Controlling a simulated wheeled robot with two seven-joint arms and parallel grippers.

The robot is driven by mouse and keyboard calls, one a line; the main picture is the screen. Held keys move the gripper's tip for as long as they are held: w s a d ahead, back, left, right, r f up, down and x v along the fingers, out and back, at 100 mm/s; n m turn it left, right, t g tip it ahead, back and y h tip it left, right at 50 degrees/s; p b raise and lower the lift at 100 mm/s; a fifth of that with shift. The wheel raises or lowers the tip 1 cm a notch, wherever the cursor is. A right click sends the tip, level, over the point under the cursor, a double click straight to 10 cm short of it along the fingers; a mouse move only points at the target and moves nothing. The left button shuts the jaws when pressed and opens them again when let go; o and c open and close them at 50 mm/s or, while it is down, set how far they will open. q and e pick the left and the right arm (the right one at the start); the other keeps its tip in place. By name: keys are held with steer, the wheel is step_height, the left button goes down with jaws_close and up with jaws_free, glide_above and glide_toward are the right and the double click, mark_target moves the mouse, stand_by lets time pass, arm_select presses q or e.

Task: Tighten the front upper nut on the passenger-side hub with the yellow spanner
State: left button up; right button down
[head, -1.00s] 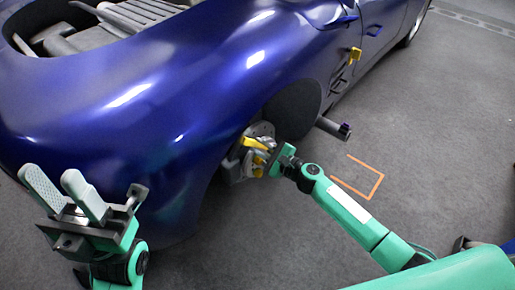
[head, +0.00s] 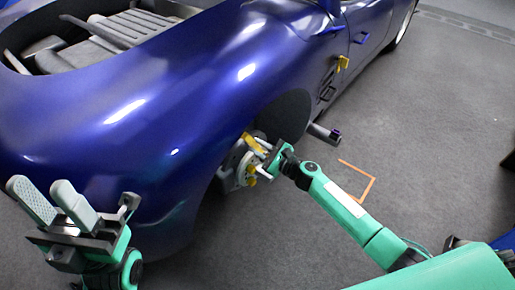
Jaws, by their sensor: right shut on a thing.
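The passenger-side hub (head: 232,166) sits in the wheel opening of the blue car, with no wheel on it. The yellow spanner (head: 254,143) lies against the hub face, slanting from upper left down toward my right gripper. My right gripper (head: 262,161) is at the hub, shut on the spanner; its fingers cover part of the spanner and hub. The front upper nut is too small and covered to make out. My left gripper (head: 50,200) is open and empty, its two grey fingers pointing up in front of the car's bodywork at the lower left.
The blue car body (head: 130,110) fills the left and top. A grey cylinder with a dark purple end (head: 325,133) sticks out right of the hub. A yellow piece (head: 343,62) is on the car's side. An orange outline (head: 370,188) marks clear floor.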

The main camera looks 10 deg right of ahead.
steer(key=shift+w+d+r+p, duration=0.1)
steer(key=shift+w+d+p, duration=0.05)
steer(key=shift+d+p, duration=0.15)
stand_by(0.6)
steer(key=shift+s+d, duration=0.2)
steer(key=shift+s, duration=0.25)
stand_by(0.3)
steer(key=shift+s+d, duration=0.1)
steer(key=shift+s, duration=0.05)
stand_by(0.4)
steer(key=shift+p+v, duration=0.45)
steer(key=shift+v, duration=1.95)
steer(key=shift+r, duration=0.1)
